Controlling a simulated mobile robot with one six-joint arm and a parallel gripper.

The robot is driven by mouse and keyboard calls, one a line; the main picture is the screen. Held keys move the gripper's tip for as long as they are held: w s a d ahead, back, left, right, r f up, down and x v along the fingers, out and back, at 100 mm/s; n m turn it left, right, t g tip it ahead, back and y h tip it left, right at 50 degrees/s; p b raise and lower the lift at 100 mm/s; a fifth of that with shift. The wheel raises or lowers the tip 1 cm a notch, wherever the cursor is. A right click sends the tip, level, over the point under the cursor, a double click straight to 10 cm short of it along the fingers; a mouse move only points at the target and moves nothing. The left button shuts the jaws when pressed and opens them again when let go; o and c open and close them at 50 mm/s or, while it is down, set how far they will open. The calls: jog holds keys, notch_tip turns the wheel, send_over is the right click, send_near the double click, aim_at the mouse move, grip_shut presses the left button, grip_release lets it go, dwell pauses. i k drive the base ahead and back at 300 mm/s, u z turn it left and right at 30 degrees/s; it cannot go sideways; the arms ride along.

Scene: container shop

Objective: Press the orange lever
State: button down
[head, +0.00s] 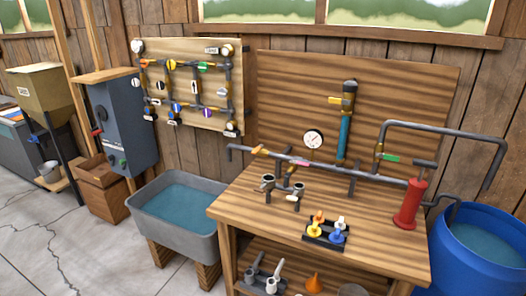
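Several levers or handles look orange or yellow-orange, and I cannot tell for certain which one the task means. An orange handle (144,64) sits at the upper left of the pipe grid on the wall board. A yellow-orange handle (261,150) lies along the horizontal pipe above the workbench. A yellow-orange tab (335,100) sticks out left from the upright blue cylinder (344,138). All are small here. My gripper is not in view, so its distance to them does not show.
The wooden workbench (375,243) carries a red pump (411,204), a round gauge (313,139) and a black tray of coloured knobs. A grey water trough (172,246) stands left of it, a blue barrel (462,270) right. The concrete floor (50,225) at the left is clear.

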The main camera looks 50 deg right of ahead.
aim_at(258, 149)
jog(key=i, duration=0.9)
jog(key=u, duration=0.05)
